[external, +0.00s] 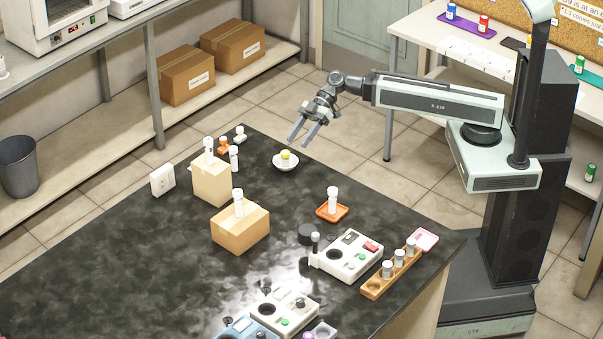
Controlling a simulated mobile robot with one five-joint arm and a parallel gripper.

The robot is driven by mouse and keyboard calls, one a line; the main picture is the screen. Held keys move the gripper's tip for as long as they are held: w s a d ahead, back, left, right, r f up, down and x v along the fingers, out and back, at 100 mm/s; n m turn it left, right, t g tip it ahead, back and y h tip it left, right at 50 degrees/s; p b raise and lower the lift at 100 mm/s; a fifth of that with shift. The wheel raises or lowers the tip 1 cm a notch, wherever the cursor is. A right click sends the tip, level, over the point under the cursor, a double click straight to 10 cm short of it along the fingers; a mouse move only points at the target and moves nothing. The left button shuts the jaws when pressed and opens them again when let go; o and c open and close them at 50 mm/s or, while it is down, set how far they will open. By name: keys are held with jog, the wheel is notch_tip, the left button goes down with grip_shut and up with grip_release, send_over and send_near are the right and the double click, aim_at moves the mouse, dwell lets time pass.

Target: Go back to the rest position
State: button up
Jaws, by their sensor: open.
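My gripper (304,134) is open and empty, its two fingers pointing down and to the left. It hangs in the air near the back right edge of the black bench (140,260). My arm reaches out to the left from my column.
Two cardboard boxes (241,230) (212,182) carry white-capped vials. An orange tray (332,212) holds another vial. A white device (346,257) and a wooden rack (390,275) with several vials stand at the bench's right. A white side table (430,35) is behind my arm.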

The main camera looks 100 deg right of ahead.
jog(key=s+d+f+m+g+h, duration=0.2)
jog(key=s+d+f+m, duration=0.1)
jog(key=d+f, duration=0.15)
jog(key=s+a+f+m+g+h+p, duration=0.1)
jog(key=s+a+m+g+h+p, duration=0.3)
jog(key=s+a+g+h+p, duration=0.2)
jog(key=s+a, duration=0.2)
jog(key=shift+s+a+m+h+p, duration=0.25)
jog(key=shift+a+m+h+p, duration=0.05)
jog(key=shift+a, duration=0.05)
